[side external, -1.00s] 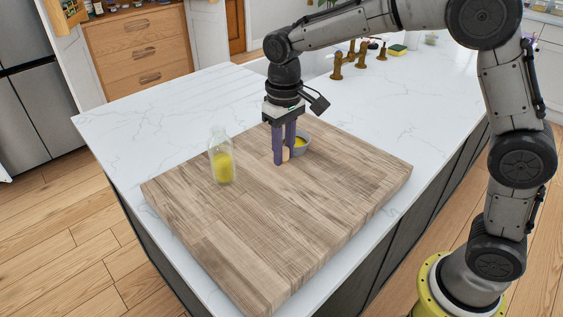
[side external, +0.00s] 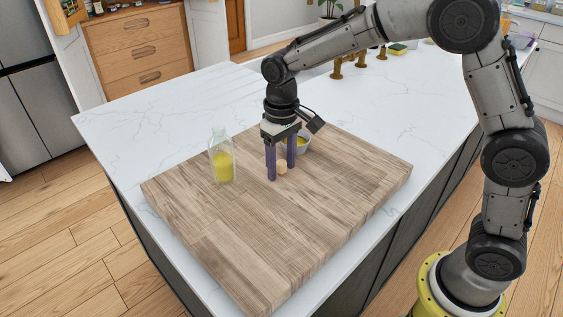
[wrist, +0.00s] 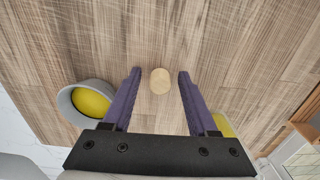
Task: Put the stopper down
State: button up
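The stopper (side external: 282,168) is a small light cork-coloured cylinder on the wooden board (side external: 250,225). In the wrist view the stopper (wrist: 160,81) lies between my fingertips, with a clear gap on each side. My gripper (side external: 281,172) has purple fingers and is low over the board, its fingers spread on either side of the stopper. It also shows in the wrist view (wrist: 159,74), open and not touching the stopper. A clear glass bottle (side external: 221,158) with yellow contents stands to the left of my gripper.
A grey bowl (side external: 304,144) with yellow contents stands just behind and right of my gripper. It also shows at left in the wrist view (wrist: 64,101). The front and right of the board are clear. White countertop (side external: 130,118) surrounds the board's back.

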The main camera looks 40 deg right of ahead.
aim_at(281, 162)
notch_tip(281, 162, up, 12)
jog(key=shift+r, duration=0.25)
dwell(0.5)
jog(key=s+d+r+t, duration=0.25)
jog(key=s+d, duration=0.25)
jog(key=s, duration=0.7)
jog(key=s+d+f+t, duration=0.1)
jog(key=s+f, duration=0.1)
jog(key=s, duration=0.4)
jog(key=s+d+f+t, duration=0.2)
jog(key=s, duration=0.5)
jog(key=shift+d+f, duration=0.2)
jog(key=shift+f, duration=0.2)
jog(key=shift+o, duration=0.6)
jog(key=shift+s+f, duration=0.3)
jog(key=shift+s, duration=0.1)
